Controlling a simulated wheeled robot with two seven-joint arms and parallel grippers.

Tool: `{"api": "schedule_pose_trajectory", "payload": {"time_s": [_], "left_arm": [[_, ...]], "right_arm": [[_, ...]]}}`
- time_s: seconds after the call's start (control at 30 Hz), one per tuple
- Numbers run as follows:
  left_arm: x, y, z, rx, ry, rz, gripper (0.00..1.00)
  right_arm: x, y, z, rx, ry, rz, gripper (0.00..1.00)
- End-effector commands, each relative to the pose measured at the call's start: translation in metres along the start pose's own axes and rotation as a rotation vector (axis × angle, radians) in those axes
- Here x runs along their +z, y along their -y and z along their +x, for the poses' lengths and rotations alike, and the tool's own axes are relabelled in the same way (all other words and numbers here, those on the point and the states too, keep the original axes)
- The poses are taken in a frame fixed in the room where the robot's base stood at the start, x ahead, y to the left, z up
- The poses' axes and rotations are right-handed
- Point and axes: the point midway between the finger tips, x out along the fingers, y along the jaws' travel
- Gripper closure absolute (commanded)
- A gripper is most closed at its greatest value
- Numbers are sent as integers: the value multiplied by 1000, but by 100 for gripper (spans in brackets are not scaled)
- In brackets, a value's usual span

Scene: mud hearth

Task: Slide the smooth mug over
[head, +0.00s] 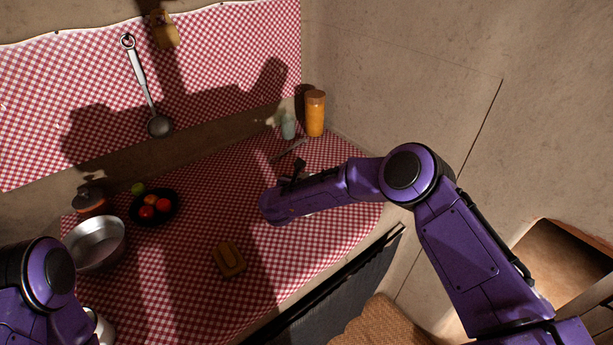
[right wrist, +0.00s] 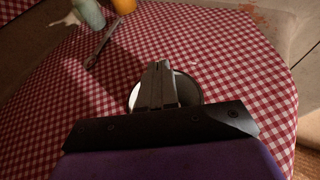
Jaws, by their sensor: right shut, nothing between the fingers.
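A round, pale-rimmed vessel that looks like the mug (right wrist: 188,88) stands on the checked cloth in the right wrist view, mostly hidden behind my right gripper (right wrist: 158,66). The gripper's fingers are together and empty, and they overlap the mug's rim in the picture. I cannot tell whether they touch it. In the head view my right forearm covers most of this spot, and only a pale sliver (head: 308,211) shows below it. A white mug-like thing (head: 101,328) also shows at the lower left, partly behind my left arm. My left gripper is out of view.
The checked cloth (head: 190,265) covers the counter. A metal pot (head: 95,245), a dark bowl (head: 154,217) of fruit, a lidded pot (head: 91,203) and a wooden block (head: 229,258) stand left. An orange jar (head: 315,113), a pale green bottle (head: 288,128) and a utensil (right wrist: 103,43) lie beyond the gripper.

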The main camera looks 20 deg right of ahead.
Motion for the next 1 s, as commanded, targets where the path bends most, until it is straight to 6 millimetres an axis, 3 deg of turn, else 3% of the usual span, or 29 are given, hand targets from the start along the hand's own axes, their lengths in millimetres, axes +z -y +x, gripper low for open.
{"api": "schedule_pose_trajectory", "payload": {"time_s": [0.07, 0.13, 0.23, 0.6, 0.73, 0.87, 1.0], "left_arm": [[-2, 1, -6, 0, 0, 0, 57], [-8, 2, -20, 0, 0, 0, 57], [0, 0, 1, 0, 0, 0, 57], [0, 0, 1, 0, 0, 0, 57], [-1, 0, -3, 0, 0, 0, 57], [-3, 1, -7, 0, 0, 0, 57], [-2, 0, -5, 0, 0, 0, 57]], "right_arm": [[7, 1, 12, -3, 1, 1, 100], [1, 1, 11, -1, -2, -5, 100], [-14, 0, 17, 1, -1, 0, 100], [-12, 0, 16, 0, 0, 0, 100], [-15, -1, 4, 3, -2, -3, 100], [-24, -1, -23, 4, -1, -4, 100], [-25, 0, -21, 0, 0, 0, 100]]}}
